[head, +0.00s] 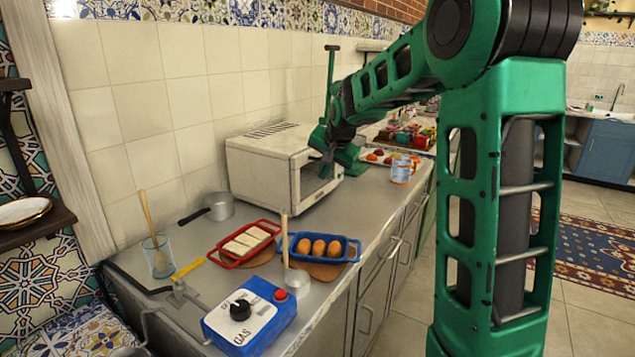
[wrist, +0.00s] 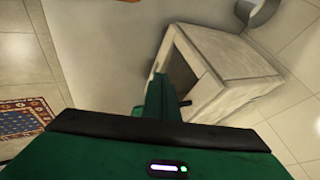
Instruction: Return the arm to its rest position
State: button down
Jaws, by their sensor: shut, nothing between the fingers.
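My green arm reaches from the right of the head view over the counter. My gripper (head: 326,166) is at the front of a white oven-like box (head: 258,168), near its dark opening. It looks shut and empty, though its fingertips are small and partly dark here. In the wrist view my gripper (wrist: 162,100) points toward the same box (wrist: 225,75), beside its dark opening. I cannot tell whether the fingers touch the box.
On the counter (head: 205,292) stand a blue gas control box (head: 248,318), a red tray (head: 226,260), a blue tray (head: 352,250) with orange-brown items, a saucepan (head: 220,207) and a glass (head: 157,262). A mug (head: 401,171) stands right of my gripper. Floor is open at right.

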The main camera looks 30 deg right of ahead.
jog(key=s+a+f+n+g, duration=0.1)
jog(key=s+f+g, duration=0.1)
jog(key=s, duration=1.3)
jog(key=s+a+f+n+g+y, duration=0.1)
jog(key=s+f+n+g, duration=0.1)
jog(key=s, duration=1.3)
jog(key=s+f+n+g, duration=0.1)
jog(key=s+f+g, duration=0.2)
jog(key=s, duration=1.2)
jog(key=shift+s+a+f+n, duration=0.3)
jog(key=shift+s+a+f, duration=0.1)
jog(key=shift+f, duration=0.3)
